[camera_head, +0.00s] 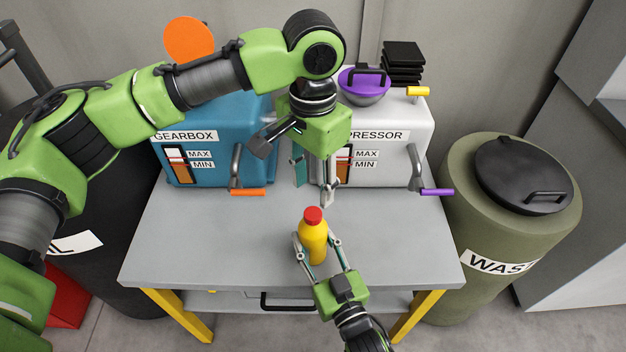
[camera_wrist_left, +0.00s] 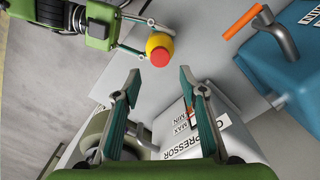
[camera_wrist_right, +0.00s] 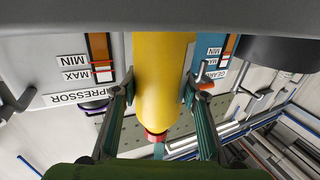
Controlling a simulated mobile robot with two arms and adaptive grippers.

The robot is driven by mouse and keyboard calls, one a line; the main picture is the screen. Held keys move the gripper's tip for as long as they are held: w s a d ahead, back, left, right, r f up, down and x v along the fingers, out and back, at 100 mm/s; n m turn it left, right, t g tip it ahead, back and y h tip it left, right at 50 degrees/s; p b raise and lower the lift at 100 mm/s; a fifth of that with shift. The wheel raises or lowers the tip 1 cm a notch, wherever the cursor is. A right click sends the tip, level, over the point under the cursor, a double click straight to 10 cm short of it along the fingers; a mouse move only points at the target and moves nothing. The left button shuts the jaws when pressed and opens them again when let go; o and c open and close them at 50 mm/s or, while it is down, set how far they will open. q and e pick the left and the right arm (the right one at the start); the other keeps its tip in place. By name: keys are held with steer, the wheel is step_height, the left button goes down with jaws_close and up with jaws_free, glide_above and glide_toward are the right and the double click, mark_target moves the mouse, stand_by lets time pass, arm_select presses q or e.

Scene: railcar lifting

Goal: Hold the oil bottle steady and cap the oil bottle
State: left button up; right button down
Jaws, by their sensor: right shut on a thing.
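The yellow oil bottle (camera_head: 314,245) stands upright on the grey table, with a red cap (camera_head: 313,215) on its top. The bottle (camera_wrist_left: 157,42) and cap (camera_wrist_left: 160,57) show from above in the left wrist view. My right gripper (camera_head: 317,243) is shut around the bottle's body from the front; the right wrist view shows the bottle (camera_wrist_right: 163,75) between its fingers. My left gripper (camera_head: 313,190) points down above the table, behind the bottle and apart from it. Its fingers (camera_wrist_left: 160,72) are spread with nothing between them.
A blue gearbox (camera_head: 215,115) and a white compressor (camera_head: 400,150) stand at the table's back, with orange and purple handles at their fronts. A green waste barrel (camera_head: 470,215) stands right. The table's front left is clear (camera_head: 210,235).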

mark_target(313, 213)
arm_select(q)
steer(key=shift+f, duration=3.95)
jaws_close()
steer(key=shift+m, duration=1)
steer(key=shift+o, duration=0.8)
jaws_free()
